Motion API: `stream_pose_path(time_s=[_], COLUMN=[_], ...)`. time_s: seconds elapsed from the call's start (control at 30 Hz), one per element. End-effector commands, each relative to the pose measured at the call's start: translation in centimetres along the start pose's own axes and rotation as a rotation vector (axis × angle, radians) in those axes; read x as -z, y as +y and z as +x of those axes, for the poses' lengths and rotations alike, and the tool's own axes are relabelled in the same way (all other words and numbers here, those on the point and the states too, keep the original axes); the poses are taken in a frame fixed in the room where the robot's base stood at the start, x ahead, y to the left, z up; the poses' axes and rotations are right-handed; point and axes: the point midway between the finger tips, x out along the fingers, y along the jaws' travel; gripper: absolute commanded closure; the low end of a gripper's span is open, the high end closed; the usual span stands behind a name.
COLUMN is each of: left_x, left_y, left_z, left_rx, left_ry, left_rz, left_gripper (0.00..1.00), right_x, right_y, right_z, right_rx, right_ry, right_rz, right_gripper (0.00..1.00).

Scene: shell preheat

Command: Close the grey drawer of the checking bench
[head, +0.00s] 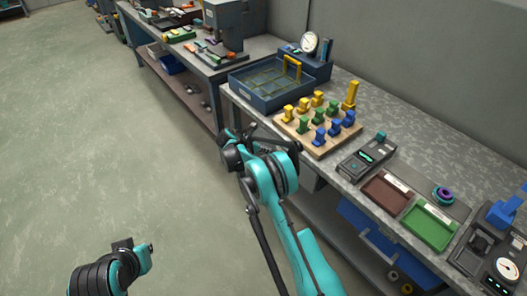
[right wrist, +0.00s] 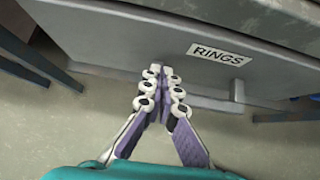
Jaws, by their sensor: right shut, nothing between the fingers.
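The grey drawer front (right wrist: 130,50) spans the upper part of the right wrist view, with a white RINGS label (right wrist: 219,54) and a grey bar handle (right wrist: 238,91) below it. I cannot tell how far the drawer stands out. My right gripper (right wrist: 162,75) is shut and empty, its fingertips at the lower part of the drawer front, left of the label. Whether they touch is unclear. In the head view my right arm reaches the front of the checking bench (head: 420,115) and hides the grey drawer.
A blue drawer (head: 390,241) is under the bench, to the right. On top are a dark blue tray (head: 262,103), a wooden board (head: 318,150) with coloured pieces, and brown (head: 386,191) and green (head: 430,224) trays. The floor at left is clear.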

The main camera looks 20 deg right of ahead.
Motion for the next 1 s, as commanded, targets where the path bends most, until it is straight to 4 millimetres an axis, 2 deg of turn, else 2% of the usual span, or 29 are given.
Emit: stream_pose_path(time_s=[0.1, 0.23, 0.6, 0.77, 1.0], left_x=[0.0, 0.0, 0.0, 0.0, 0.0], left_y=[0.0, 0.0, 0.0, 0.0, 0.0], left_z=[0.0, 0.0, 0.0, 0.0, 0.0], left_rx=[0.000, 0.000, 0.000, 0.000, 0.000], left_ry=[0.000, 0.000, 0.000, 0.000, 0.000], left_rz=[0.000, 0.000, 0.000, 0.000, 0.000], left_gripper=[1.00, 1.00, 1.00, 1.00, 1.00], right_x=[-1.6, -2.8, -3.2, -3.2, -2.9], right_y=[-0.1, -0.1, -0.1, 0.0, 0.1], right_z=[1.7, 3.1, 3.2, 1.5, -3.9], right_rx=[0.002, 0.002, 0.000, 0.000, -0.003], right_ry=[0.000, 0.000, -0.005, -0.005, -0.001], right_rz=[0.004, 0.002, 0.002, 0.000, -0.002], right_gripper=[1.00, 1.00, 1.00, 1.00, 1.00])
